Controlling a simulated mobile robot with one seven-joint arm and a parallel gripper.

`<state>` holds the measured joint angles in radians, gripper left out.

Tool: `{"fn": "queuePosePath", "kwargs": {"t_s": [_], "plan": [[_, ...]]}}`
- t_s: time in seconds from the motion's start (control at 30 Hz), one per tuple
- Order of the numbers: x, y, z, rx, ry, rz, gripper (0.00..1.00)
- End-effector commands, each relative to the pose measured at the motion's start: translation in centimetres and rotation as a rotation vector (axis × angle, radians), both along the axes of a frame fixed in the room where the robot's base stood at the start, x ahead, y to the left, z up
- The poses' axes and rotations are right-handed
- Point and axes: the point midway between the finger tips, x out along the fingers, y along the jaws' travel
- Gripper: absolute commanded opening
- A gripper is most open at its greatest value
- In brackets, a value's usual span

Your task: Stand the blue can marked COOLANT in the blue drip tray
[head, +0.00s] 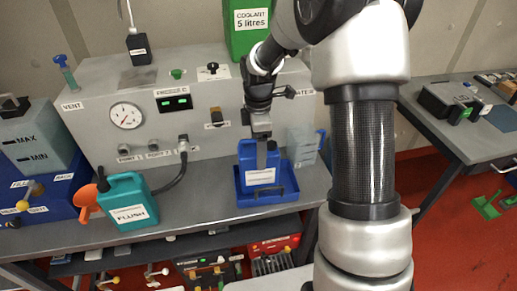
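A blue can (259,178) with a white label stands upright at the blue drip tray (268,199). The label's print is too small to read. The can appears to be inside the tray's rim, but its base is hidden by the tray's front wall. My gripper (261,137) points down at the top of the can, at its handle. Its fingers are small and partly merged with the can top, so I cannot tell whether they are closed on it.
A teal FLUSH can (129,202) and an orange funnel (89,197) stand left on the grey bench (204,202). A grey gauge panel (130,80) stands behind. A green jug marked COOLANT (247,30) sits above.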

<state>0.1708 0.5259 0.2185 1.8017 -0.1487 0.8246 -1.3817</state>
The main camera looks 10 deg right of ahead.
Motion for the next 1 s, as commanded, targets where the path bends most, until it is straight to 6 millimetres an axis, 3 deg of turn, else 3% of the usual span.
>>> {"fn": "queuePosePath", "kwargs": {"t_s": [0.37,0.7,1.0], "plan": [[-0.2,0.0,0.1,0.000,0.006,0.000,0.76],[-0.1,0.0,5.5,0.000,0.001,0.000,0.76],[-0.1,0.0,7.4,0.000,0.003,0.000,0.76]]}}
